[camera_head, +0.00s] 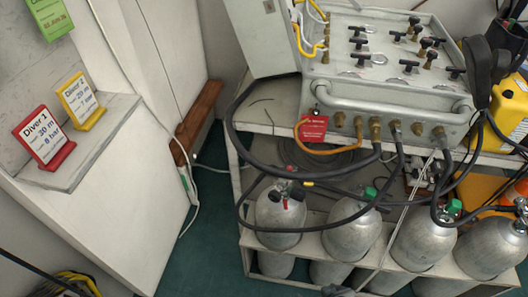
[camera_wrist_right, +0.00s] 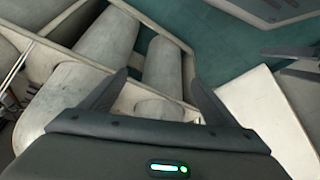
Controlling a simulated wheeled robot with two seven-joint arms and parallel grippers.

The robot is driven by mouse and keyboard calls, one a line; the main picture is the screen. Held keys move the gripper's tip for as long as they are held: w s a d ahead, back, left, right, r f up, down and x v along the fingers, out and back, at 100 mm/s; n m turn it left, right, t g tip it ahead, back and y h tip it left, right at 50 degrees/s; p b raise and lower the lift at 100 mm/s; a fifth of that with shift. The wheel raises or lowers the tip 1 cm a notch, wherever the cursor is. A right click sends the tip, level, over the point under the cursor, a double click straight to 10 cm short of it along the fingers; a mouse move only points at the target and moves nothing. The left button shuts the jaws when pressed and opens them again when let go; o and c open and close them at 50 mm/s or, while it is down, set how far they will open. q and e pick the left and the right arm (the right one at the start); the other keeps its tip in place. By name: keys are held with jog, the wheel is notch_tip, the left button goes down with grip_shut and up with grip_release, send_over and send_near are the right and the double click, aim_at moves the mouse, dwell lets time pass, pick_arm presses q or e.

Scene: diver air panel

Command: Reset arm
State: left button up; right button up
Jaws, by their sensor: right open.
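My right gripper (camera_wrist_right: 160,80) shows in the right wrist view with its two dark fingers spread apart and nothing between them. Grey cylinders (camera_wrist_right: 92,50) and the pale rack lie beyond the fingers, apart from them. In the head view a small dark shape at the bottom edge, in front of the cylinders, may be part of this gripper; I cannot tell.
Several grey gas cylinders (camera_head: 279,213) stand in a rack under the panel, with black hoses looping in front. Diver 1 (camera_head: 43,138) and Diver 2 (camera_head: 79,99) signs stand on a ledge at left. Green floor (camera_head: 212,225) is clear between ledge unit and rack.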

jog(key=s+a+f+t+y, duration=0.1)
jog(key=s+a+f+t, duration=0.1)
jog(key=f, duration=1.5)
jog(key=shift+s+a+f, duration=0.3)
jog(key=shift+s+a, duration=0.15)
jog(key=shift+a, duration=0.2)
dwell(2.7)
